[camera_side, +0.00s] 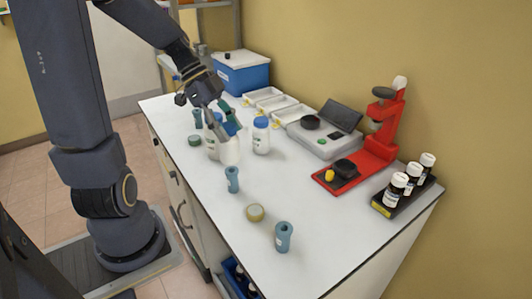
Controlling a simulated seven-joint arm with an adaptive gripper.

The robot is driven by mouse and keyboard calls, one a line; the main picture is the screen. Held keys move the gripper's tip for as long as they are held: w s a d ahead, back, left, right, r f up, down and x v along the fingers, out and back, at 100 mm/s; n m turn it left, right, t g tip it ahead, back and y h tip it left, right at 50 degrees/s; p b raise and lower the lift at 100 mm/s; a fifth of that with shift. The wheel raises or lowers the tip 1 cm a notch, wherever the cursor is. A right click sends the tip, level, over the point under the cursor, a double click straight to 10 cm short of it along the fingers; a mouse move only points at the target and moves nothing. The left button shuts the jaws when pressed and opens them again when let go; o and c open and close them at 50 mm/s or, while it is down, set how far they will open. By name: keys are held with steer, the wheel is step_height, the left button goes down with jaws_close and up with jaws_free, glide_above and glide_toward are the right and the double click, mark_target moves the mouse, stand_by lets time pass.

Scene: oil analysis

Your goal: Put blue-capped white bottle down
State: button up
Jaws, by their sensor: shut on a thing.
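My gripper (222,119) is at the left-middle of the bench. It is shut on a blue-capped white bottle (230,152), which hangs below it and looks upright. The gripper hides part of the cap. I cannot tell whether the bottle's base touches the white bench top (318,207). A second blue-capped white bottle (261,138) stands upright just to the right, apart from the held one. Another pale bottle (212,147) shows just left of the held bottle, partly hidden.
White trays (284,108), a grey instrument (318,138), a red stand (378,150) and a rack of dark bottles (384,208) line the wall.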

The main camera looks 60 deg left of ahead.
steer(key=shift+w+f, duration=0.1)
steer(key=shift+f, duration=0.35)
steer(key=shift+w+a+f, duration=0.55)
steer(key=shift+w+f, duration=1.65)
steer(key=shift+w, duration=0.05)
steer(key=shift+w+a+f, duration=0.6)
steer(key=shift+w+f, duration=1.55)
steer(key=shift+w, duration=0.05)
steer(key=shift+w+a+f, duration=0.55)
steer(key=shift+w+f, duration=1.65)
steer(key=shift+w, duration=0.05)
steer(key=shift+f, duration=0.1)
steer(key=o, duration=1.1)
